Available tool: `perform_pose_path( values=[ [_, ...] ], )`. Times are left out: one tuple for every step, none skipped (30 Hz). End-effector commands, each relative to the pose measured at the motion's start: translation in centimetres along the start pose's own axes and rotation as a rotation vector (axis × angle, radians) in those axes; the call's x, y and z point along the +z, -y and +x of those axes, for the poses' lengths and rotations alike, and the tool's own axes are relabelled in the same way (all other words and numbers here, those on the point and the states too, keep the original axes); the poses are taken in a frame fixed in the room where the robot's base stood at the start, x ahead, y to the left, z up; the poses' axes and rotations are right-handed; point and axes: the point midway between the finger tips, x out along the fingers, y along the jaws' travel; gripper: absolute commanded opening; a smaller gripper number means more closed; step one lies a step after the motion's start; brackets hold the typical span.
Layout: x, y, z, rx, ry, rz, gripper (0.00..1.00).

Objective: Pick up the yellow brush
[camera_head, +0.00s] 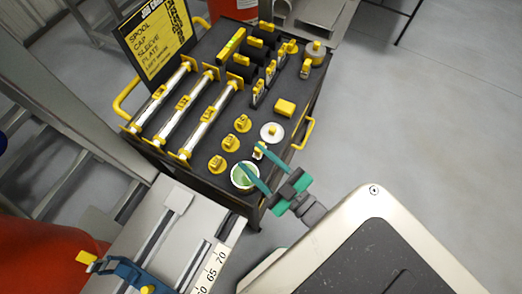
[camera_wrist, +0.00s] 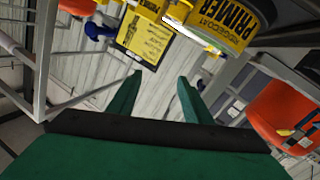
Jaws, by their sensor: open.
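My gripper (camera_head: 249,154) is open, its two teal fingers spread above the near right corner of the black cart. In the wrist view my gripper (camera_wrist: 159,78) shows nothing between its fingers. I cannot pick out the yellow brush with certainty. A small yellow-and-white piece (camera_head: 258,153) shows close beside the fingers in the head view; it is too small to tell what it is. A round white pot (camera_head: 243,178) with a green inside sits below the fingers, partly hidden by one of them.
The black cart (camera_head: 205,158) carries long yellow-ended spools (camera_head: 202,122), yellow caps (camera_head: 231,142), a yellow block (camera_head: 285,107) and a white disc (camera_head: 272,132). A yellow can labelled PRIMER (camera_wrist: 225,20) shows in the wrist view. A ruled bench (camera_head: 172,222) stands at lower left. The floor at right is clear.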

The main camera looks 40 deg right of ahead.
Motion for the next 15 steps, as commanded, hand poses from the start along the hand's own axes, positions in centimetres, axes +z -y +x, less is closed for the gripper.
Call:
perform_pose_path(
  values=[
    [0.2, -0.7, 0.8, -0.009, 0.013, 0.018, 0.45],
    [0.5, -1.2, 1.2, -0.012, 0.03, 0.039, 0.45],
    [1.0, -1.8, 1.8, -0.015, 0.056, 0.069, 0.45],
    [1.4, -2.2, 2.2, -0.017, 0.078, 0.095, 0.45],
    [1.8, -2.7, 2.6, -0.017, 0.102, 0.122, 0.45],
    [2.4, -3.4, 3.1, -0.017, 0.134, 0.16, 0.45],
    [2.8, -3.8, 3.6, -0.016, 0.158, 0.189, 0.45],
    [3.1, -4.3, 4.0, -0.014, 0.184, 0.219, 0.45],
    [3.6, -5.1, 4.7, -0.01, 0.219, 0.263, 0.45],
    [4.0, -5.6, 5.2, -0.005, 0.248, 0.298, 0.45],
    [4.3, -6.2, 5.7, 0.0, 0.278, 0.335, 0.45],
    [4.8, -7.0, 6.5, 0.01, 0.323, 0.391, 0.45],
    [5.2, -7.5, 7.0, 0.02, 0.361, 0.438, 0.45],
    [5.7, -7.9, 7.5, 0.03, 0.402, 0.487, 0.45],
    [6.2, -8.4, 7.9, 0.048, 0.462, 0.558, 0.45]
  ],
)
